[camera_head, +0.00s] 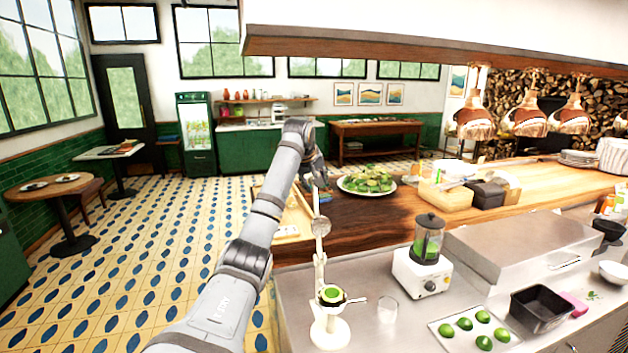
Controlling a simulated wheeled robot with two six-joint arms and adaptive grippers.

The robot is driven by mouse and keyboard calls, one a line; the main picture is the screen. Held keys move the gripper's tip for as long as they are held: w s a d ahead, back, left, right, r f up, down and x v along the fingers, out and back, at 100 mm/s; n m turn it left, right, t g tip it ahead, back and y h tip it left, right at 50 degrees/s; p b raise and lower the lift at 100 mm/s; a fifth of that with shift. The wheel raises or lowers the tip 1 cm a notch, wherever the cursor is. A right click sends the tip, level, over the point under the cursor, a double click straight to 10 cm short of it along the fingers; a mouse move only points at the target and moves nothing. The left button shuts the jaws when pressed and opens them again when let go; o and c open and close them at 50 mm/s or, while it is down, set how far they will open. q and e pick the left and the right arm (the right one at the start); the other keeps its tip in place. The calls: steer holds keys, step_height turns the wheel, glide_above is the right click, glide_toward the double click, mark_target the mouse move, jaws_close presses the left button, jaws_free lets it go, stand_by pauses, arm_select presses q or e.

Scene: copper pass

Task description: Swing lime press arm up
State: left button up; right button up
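The white lime press (329,328) stands on the steel counter at the lower middle. A green lime piece (332,294) shows in its cup. The press arm (320,258) points up, nearly upright, with a round pressing head (321,226) partway along it. My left arm comes in from the lower left and reaches up beside the press. My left gripper (318,182) is at the upper end of the press arm, close to it or touching it. Its fingers are small and partly hidden, so its opening is unclear. My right gripper is not in view.
A clear glass (387,311) and a blender (425,255) stand right of the press. A tray (446,335) holds several limes. A plate of greens (366,184) sits on the wooden counter behind. Copper lamps (528,117) hang at the right.

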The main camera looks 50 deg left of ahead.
arm_select(q)
steer(key=shift+o, duration=0.9)
steer(key=shift+w+r, duration=0.1)
steer(key=shift+w, duration=0.05)
steer(key=shift+a, duration=0.1)
steer(key=shift+r, duration=0.1)
steer(key=shift+s+r, duration=0.2)
steer(key=shift+s, duration=0.05)
steer(key=v, duration=1.1)
steer(key=shift+d, duration=0.25)
steer(key=shift+r, duration=0.1)
steer(key=shift+s, duration=0.1)
